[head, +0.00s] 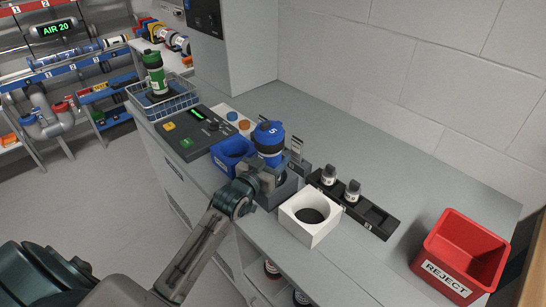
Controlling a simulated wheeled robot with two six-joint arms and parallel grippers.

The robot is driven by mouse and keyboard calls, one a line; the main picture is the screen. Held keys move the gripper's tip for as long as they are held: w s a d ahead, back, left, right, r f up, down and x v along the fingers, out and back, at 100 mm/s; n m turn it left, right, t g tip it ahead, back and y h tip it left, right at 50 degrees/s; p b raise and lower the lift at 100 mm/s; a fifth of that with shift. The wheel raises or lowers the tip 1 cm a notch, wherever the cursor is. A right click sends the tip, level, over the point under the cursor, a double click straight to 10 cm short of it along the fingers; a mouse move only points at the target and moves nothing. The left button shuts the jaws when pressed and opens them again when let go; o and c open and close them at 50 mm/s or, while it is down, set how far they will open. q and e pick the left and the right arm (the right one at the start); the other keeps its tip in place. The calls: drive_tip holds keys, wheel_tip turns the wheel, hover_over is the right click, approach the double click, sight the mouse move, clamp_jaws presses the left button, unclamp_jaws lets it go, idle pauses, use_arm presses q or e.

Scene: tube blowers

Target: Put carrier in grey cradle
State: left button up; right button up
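A blue-topped carrier (269,138) with a dark band stands roughly upright just above or in a grey cradle (284,190) on the counter. My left gripper (268,172) is at the carrier's lower part, in front of the cradle. It covers the carrier's bottom, so I cannot tell how deep the carrier sits or whether the fingers press on it. A second carrier, green and black (155,74), stands in a wire basket (170,104) at the far left of the counter. My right gripper is not in view.
A blue bin (232,150) is close left of the carrier. A white block with a round hole (322,231) and a black rack (375,218) with two small jars are to the right. A red REJECT bin (462,243) stands far right. A button panel (190,137) lies left.

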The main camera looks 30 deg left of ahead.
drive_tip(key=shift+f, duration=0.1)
use_arm(q)
drive_tip(key=o, duration=0.8)
drive_tip(key=shift+f, duration=0.1)
drive_tip(key=o, duration=0.3)
drive_tip(key=shift+o, duration=0.2)
drive_tip(key=shift+s, duration=0.1)
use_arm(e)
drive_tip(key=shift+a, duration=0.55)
use_arm(q)
drive_tip(key=shift+r, duration=0.25)
drive_tip(key=s+b, duration=0.1)
drive_tip(key=s, duration=1.1)
drive_tip(key=shift+a+b, duration=0.4)
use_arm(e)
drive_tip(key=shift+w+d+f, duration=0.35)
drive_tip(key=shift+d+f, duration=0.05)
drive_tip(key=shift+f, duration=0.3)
use_arm(q)
drive_tip(key=shift+f, duration=0.1)
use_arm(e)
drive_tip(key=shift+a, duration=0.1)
